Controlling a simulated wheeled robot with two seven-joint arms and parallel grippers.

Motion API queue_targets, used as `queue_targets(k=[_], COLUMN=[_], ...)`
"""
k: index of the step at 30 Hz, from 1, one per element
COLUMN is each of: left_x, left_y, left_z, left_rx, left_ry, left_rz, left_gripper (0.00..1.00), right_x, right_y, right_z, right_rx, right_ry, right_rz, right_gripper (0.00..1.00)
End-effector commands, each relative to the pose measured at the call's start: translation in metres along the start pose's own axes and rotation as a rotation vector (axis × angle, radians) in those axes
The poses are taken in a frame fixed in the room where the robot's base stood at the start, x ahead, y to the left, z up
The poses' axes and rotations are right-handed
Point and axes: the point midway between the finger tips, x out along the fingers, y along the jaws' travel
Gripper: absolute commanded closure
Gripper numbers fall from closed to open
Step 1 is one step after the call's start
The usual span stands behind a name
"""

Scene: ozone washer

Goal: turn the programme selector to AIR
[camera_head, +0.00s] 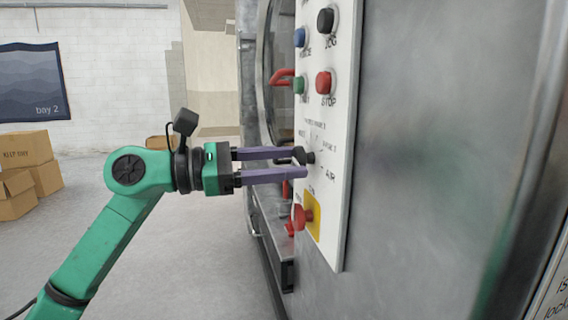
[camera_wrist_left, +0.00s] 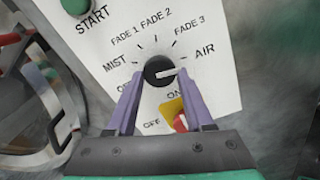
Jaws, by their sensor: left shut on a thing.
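The programme selector (camera_head: 310,158) is a round black knob on the white control panel (camera_head: 335,200). In the wrist view the fingers (camera_wrist_left: 161,88) come up from below. My right gripper is not in view.
Red STOP (camera_head: 323,82), green START (camera_head: 299,85), blue (camera_head: 299,38) and black (camera_head: 325,20) buttons sit above the selector. A red switch (camera_head: 299,217) on a yellow plate is below. A round door (camera_head: 265,70) with a red handle is left of the panel.

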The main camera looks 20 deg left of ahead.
Motion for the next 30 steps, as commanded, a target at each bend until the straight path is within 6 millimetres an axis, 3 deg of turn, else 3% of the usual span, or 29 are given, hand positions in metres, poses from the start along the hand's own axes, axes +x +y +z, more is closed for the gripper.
queue_targets(k=[6, 7, 8, 9, 23, 26, 30], left_x=[0.001, 0.001, 0.0, 0.0, -0.003, -0.013, -0.047], left_y=[-0.001, -0.001, -0.001, -0.001, 0.0, 0.0, -0.001], left_z=[-0.002, -0.002, -0.001, -0.001, -0.001, -0.004, -0.008], left_rx=[0.001, 0.001, 0.001, 0.001, -0.001, -0.001, -0.001], left_ry=[0.004, 0.004, 0.004, 0.003, 0.001, 0.002, 0.004], left_rz=[-0.003, -0.003, -0.003, -0.002, 0.0, 0.003, 0.004], left_gripper=[1.0, 0.36, 0.25, 0.21, 0.21, 0.21, 0.21], right_x=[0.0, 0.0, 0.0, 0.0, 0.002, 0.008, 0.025], right_y=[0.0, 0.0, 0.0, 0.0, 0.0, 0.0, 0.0], right_z=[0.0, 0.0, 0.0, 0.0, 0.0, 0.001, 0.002], right_rx=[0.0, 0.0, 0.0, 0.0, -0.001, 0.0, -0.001], right_ry=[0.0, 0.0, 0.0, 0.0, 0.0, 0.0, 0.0], right_rz=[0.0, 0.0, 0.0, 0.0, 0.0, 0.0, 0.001], right_gripper=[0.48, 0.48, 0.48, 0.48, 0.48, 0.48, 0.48])
